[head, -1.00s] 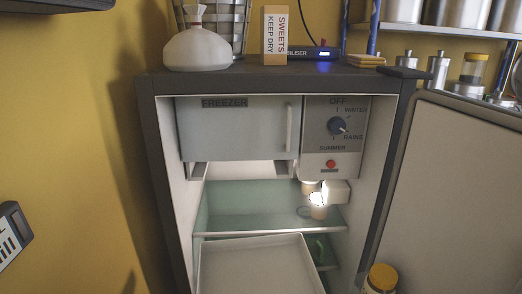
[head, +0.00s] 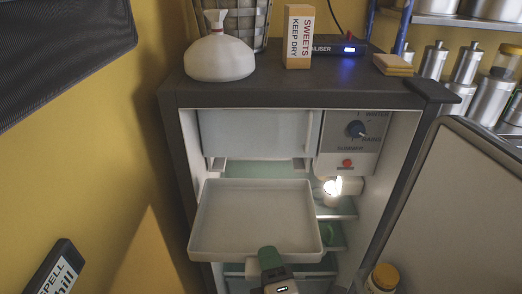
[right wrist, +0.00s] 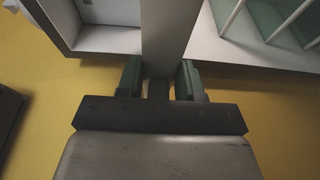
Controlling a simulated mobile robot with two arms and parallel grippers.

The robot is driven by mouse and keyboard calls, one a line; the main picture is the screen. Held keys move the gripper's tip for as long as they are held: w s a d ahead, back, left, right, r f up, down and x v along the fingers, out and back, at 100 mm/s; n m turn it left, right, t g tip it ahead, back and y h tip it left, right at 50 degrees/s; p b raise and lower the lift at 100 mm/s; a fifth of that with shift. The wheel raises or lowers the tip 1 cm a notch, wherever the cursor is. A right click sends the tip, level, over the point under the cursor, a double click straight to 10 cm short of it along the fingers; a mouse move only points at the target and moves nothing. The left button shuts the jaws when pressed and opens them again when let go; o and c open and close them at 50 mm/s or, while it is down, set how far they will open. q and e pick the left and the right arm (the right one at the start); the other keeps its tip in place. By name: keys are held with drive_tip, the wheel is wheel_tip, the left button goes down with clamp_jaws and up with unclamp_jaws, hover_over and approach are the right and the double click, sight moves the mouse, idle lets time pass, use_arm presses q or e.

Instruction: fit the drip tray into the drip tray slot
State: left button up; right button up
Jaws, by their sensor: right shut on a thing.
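The drip tray (head: 255,215) is a shallow, pale, empty tray in front of the open fridge. My right gripper (head: 270,262) is shut on its front edge, with green fingertips. In the right wrist view the pale tray (right wrist: 167,35) runs forward between the fingers (right wrist: 158,80). The drip tray slot is the gap under the freezer box (head: 258,133), with small white brackets (head: 300,164) at its sides. The tray's back edge shows just below this gap; I cannot tell whether they touch. My left gripper is not in view.
The fridge door (head: 455,210) stands open at the right. A lit lamp (head: 333,188) glows inside, below the control panel (head: 352,140). Green-tinted shelves lie under the tray. A yellow-lidded jar (head: 383,277) is at lower right.

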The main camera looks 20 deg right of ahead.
sight(268, 223)
drive_tip(key=w+d, duration=0.1)
drive_tip(key=w, duration=0.2)
drive_tip(key=w+d+p, duration=0.1)
drive_tip(key=w, duration=0.3)
drive_tip(key=w+d+p, duration=0.1)
drive_tip(key=w, duration=0.2)
drive_tip(key=shift+w+d+r, duration=0.1)
drive_tip(key=shift+w+r, duration=0.1)
drive_tip(key=shift+w, duration=0.1)
drive_tip(key=w+d+b, duration=0.1)
drive_tip(key=w+d, duration=0.1)
drive_tip(key=w, duration=0.7)
drive_tip(key=w+d+b, duration=0.2)
drive_tip(key=w+d, duration=0.1)
drive_tip(key=w, duration=0.6)
drive_tip(key=shift+w+d+f, duration=0.15)
drive_tip(key=shift+w+d, duration=0.05)
drive_tip(key=shift+w, duration=0.2)
drive_tip(key=shift+w+d+f+b, duration=0.1)
drive_tip(key=shift+w+b, duration=0.25)
drive_tip(key=shift+b, duration=0.1)
clamp_jaws()
drive_tip(key=shift+s+r, duration=0.1)
drive_tip(key=shift+r, duration=0.1)
drive_tip(key=o, duration=0.7)
unclamp_jaws()
drive_tip(key=o, duration=0.4)
drive_tip(key=shift+w+f, duration=0.15)
drive_tip(key=shift+w, duration=0.1)
drive_tip(key=shift+c, duration=0.2)
